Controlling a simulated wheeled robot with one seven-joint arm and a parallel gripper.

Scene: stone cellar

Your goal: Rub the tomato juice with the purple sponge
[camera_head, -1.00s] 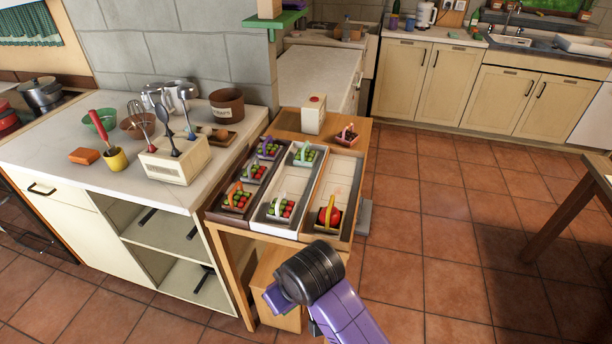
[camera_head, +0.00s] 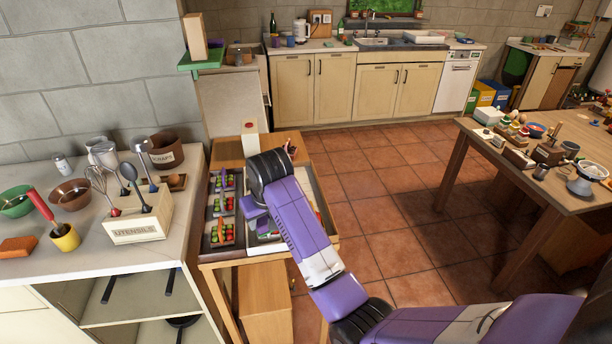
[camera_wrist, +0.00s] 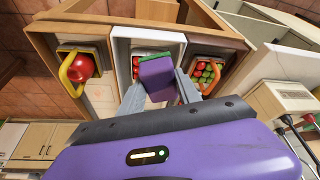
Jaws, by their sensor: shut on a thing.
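In the wrist view my gripper (camera_wrist: 161,88) is shut on a purple sponge (camera_wrist: 157,76) with a green layer along one edge. It holds the sponge over the white middle tray (camera_wrist: 122,46). Red and green produce shows beside the sponge, and I cannot tell whether the sponge touches it. A white carton (camera_head: 250,142) with a red mark stands at the back of the wooden stand. I cannot read its label, and no spilled juice is clearly visible.
A dark tray (camera_head: 231,251) with small produce baskets lies left of my arm. A yellow-handled basket with a red item (camera_wrist: 80,68) shows in the wrist view. The utensil box (camera_head: 139,219) stands on the left counter. The tiled floor (camera_head: 372,190) is open to the right.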

